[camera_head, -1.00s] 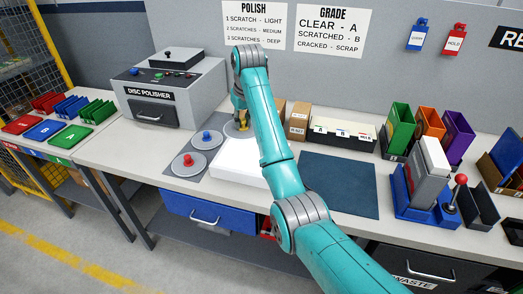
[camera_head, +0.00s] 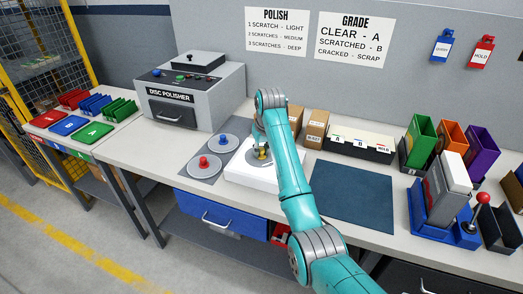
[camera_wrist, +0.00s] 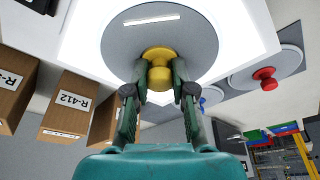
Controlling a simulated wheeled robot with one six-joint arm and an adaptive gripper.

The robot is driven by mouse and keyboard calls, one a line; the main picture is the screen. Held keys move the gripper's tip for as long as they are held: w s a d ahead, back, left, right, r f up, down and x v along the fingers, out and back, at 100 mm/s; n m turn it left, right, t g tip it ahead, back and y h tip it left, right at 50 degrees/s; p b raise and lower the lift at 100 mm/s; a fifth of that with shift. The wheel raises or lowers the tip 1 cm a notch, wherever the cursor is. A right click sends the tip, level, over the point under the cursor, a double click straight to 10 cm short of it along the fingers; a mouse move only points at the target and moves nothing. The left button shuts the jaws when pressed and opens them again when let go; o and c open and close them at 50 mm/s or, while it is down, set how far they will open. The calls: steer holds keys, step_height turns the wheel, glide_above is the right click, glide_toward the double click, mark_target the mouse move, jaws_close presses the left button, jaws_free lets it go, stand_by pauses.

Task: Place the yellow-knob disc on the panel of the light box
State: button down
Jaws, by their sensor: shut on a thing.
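The yellow-knob disc (camera_wrist: 197,52) is a round grey disc with a yellow knob (camera_wrist: 158,68) at its centre. My gripper (camera_wrist: 158,88) is shut on that knob. The disc is over the bright white panel of the light box (camera_wrist: 88,30) in the wrist view. In the head view the light box (camera_head: 236,173) stands at the middle of the bench, and my arm partly hides the disc and its yellow knob (camera_head: 263,153). I cannot tell whether the disc touches the panel or hovers just above it.
A red-knob disc (camera_head: 203,164) and a blue-knob disc (camera_head: 223,142) lie on a grey mat left of the light box. The disc polisher (camera_head: 190,95) stands behind. Small cardboard boxes (camera_head: 316,127) are to the right. A dark blue mat (camera_head: 352,195) is clear.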

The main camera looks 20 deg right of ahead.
mark_target(263, 160)
steer(key=c, duration=1)
jaws_free()
steer(key=shift+f, duration=0.1)
steer(key=v, duration=0.7)
steer(key=shift+r, duration=0.4)
steer(key=shift+a, duration=0.15)
